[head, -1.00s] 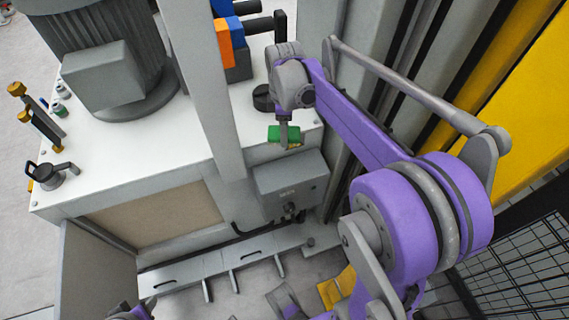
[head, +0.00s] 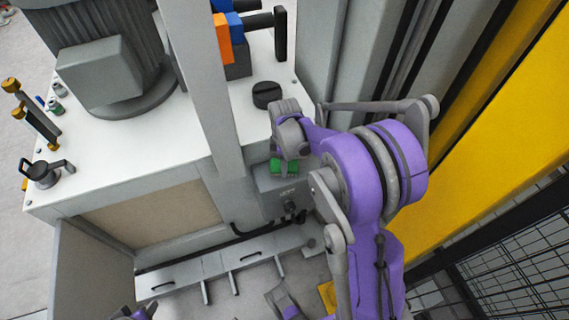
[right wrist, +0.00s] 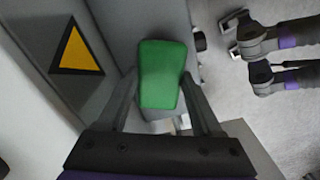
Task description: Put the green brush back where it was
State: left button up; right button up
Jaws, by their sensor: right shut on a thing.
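The green brush shows as a green block (head: 284,167) in the head view, in front of the cabinet and over the grey control box. In the right wrist view the green brush (right wrist: 161,74) lies between the two fingers. My right gripper (right wrist: 160,88) is shut on it. In the head view my right wrist hides most of that gripper. Any bristles are hidden.
The white cabinet top (head: 190,140) carries a grey motor (head: 105,70), a black round cap (head: 266,94) and blue and orange valve parts (head: 223,38). A grey post (head: 205,85) rises beside the brush. The control box (head: 285,192) is close below it. A yellow beam (head: 480,120) stands right.

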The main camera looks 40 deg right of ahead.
jog(key=shift+f, duration=0.2)
jog(key=shift+f, duration=0.1)
jog(key=o, duration=1.2)
jog(key=shift+r, duration=0.25)
notch_tip(320, 180, up, 11)
jog(key=p, duration=0.2)
jog(key=s+a+m+t, duration=0.5)
jog(key=s+a+m, duration=0.5)
jog(key=s+a, duration=0.5)
jog(key=shift+s+a, duration=0.2)
jog(key=shift+s, duration=0.45)
